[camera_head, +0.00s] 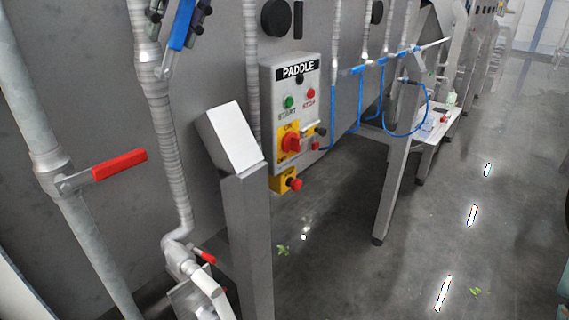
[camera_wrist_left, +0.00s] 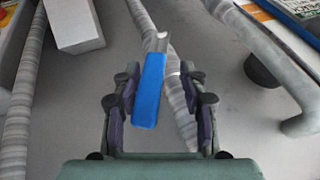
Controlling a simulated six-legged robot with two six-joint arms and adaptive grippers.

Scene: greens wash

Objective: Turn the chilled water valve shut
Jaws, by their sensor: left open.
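The blue lever handle of a valve (camera_head: 181,26) sits on a pipe at the top left of the head view. I take it for the chilled water valve. In the left wrist view the blue handle (camera_wrist_left: 150,90) stands lengthwise between the fingers, nearer the left finger, with its metal stem at the far end. My left gripper (camera_head: 177,14) is open around the handle at the top edge of the head view; it also shows in the left wrist view (camera_wrist_left: 158,80). Contact with either finger is not clear. My right gripper is not in view.
A red-handled valve (camera_head: 120,165) is on the pipe at left, and a smaller red handle (camera_head: 204,255) is low down. The PADDLE control box (camera_head: 292,100) with buttons stands to the right. Wet floor (camera_head: 430,240) lies open at the right.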

